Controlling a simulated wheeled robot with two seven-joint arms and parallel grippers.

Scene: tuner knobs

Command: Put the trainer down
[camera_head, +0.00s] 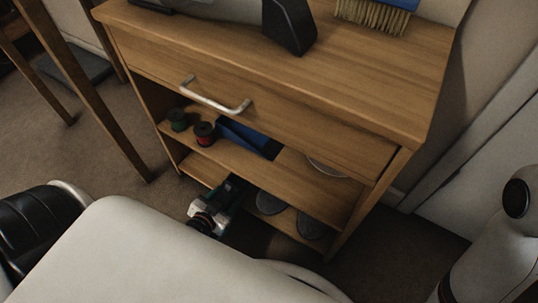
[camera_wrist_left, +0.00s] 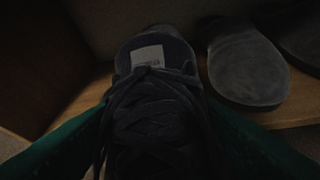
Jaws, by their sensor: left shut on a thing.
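A dark trainer (camera_wrist_left: 155,110) with laces and a pale label on its tongue fills the middle of the left wrist view. My left gripper (camera_head: 229,194) reaches into the cabinet's low opening at the bottom shelf. Its green fingers lie on both sides of the trainer and are shut on it. In the head view the trainer is mostly hidden in shadow behind the gripper. The wrist view shows the wooden shelf (camera_wrist_left: 296,112) behind and below it; whether the sole touches the wood cannot be told. My right gripper is out of view.
Grey slippers (camera_head: 270,203) stand right of the trainer on the bottom shelf. The shelf above holds a red spool (camera_head: 205,133), a green spool (camera_head: 178,120) and a blue tray (camera_head: 243,137). The drawer handle (camera_head: 215,97) sticks out above. A brush (camera_head: 375,15) lies on top.

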